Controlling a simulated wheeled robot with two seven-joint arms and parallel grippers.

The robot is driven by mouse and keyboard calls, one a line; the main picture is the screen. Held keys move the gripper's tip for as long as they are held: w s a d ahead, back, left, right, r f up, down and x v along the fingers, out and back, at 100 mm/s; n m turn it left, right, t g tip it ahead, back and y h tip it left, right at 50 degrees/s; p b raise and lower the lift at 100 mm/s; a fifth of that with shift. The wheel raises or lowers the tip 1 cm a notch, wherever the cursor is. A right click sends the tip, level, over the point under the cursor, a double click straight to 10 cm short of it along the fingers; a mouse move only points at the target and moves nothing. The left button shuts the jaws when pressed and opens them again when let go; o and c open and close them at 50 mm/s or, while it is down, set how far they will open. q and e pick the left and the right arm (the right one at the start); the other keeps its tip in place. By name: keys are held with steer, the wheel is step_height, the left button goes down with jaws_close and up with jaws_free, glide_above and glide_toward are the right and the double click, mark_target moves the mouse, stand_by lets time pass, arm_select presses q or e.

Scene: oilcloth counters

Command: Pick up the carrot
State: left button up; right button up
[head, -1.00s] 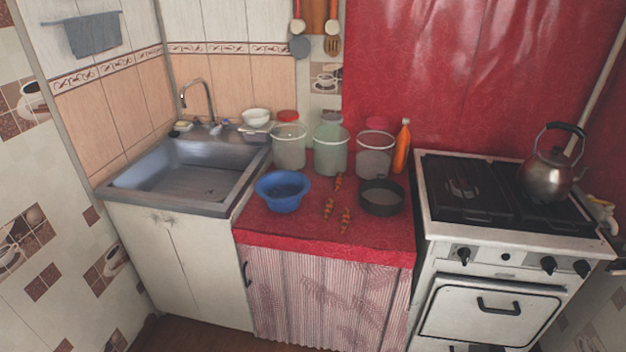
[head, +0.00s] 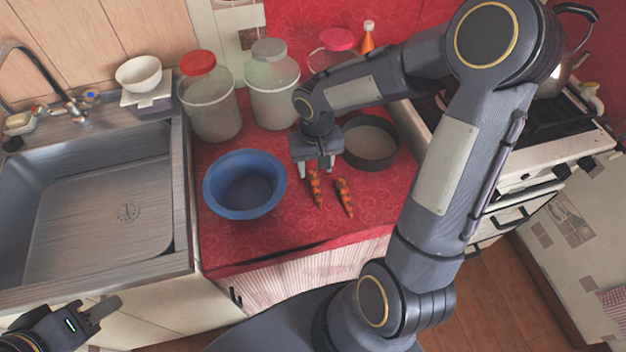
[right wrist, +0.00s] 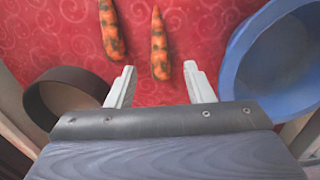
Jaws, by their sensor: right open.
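Two orange carrots with dark patches lie on the red counter (head: 290,235). The left carrot (head: 316,190) is nearer the blue bowl, and the right carrot (head: 344,197) lies beside it. My right gripper (head: 318,169) is open and empty, just behind the left carrot's far end. In the right wrist view, one carrot (right wrist: 160,45) points in between the open fingertips (right wrist: 158,78). The other carrot (right wrist: 110,30) lies to its left, outside the fingers. My left gripper (head: 100,310) is at the lower left, in front of the sink cabinet; its opening is unclear.
A blue bowl (head: 214,200) stands left of the carrots and a dark round pan (head: 385,162) to the right. Several jars, including a red-lidded one (head: 210,115), stand behind. A sink (head: 60,270) is at left, a stove (head: 560,140) at right. The counter's front is clear.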

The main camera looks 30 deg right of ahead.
mark_target(316, 186)
step_height(316, 186, down, 8)
steer(key=shift+w+d, duration=0.1)
stand_by(0.4)
steer(key=shift+c, duration=0.3)
jaws_close()
